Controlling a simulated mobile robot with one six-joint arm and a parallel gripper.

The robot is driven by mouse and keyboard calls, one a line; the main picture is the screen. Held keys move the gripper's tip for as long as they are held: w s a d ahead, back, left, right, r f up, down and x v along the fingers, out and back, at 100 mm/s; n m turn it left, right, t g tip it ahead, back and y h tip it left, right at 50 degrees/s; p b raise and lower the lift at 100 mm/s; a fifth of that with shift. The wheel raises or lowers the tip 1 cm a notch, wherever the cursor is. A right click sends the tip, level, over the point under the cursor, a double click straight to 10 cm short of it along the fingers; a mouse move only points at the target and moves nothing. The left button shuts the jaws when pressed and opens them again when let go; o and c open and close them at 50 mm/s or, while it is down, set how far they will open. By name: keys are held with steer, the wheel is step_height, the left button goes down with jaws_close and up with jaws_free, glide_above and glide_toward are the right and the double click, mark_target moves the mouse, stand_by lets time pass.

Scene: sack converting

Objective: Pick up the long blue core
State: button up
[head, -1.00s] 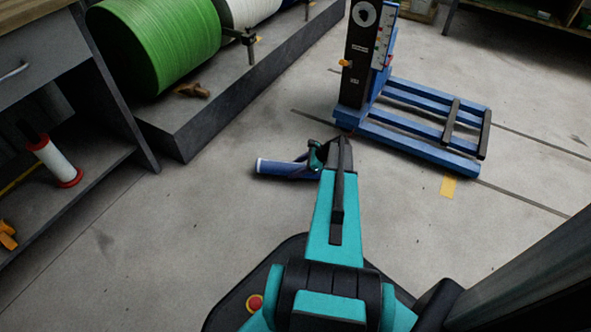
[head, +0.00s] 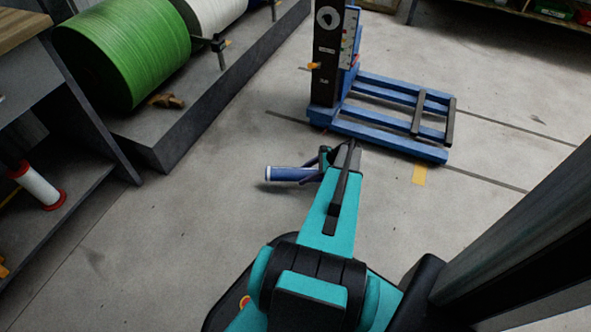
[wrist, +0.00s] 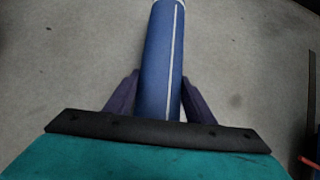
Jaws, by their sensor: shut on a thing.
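The long blue core (head: 290,174) is a blue tube with a pale end, lying roughly level and pointing left from my gripper in the head view. In the wrist view the core (wrist: 163,55) runs up the picture, with a white stripe along it. My gripper (wrist: 160,92) is shut on the core, one dark finger on each side of it. In the head view my gripper (head: 325,165) is partly hidden by my arm. The core's near end is hidden behind the gripper body.
A blue pallet lifter (head: 385,125) with a black mast stands ahead. A grey platform (head: 215,100) with a green roll (head: 125,55) is at upper left. A shelf with a white spool (head: 38,187) is at left. Open concrete floor surrounds the core.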

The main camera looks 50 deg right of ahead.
steer(key=shift+s+d+r, duration=0.1)
steer(key=shift+s+d, duration=0.15)
steer(key=shift+s, duration=0.45)
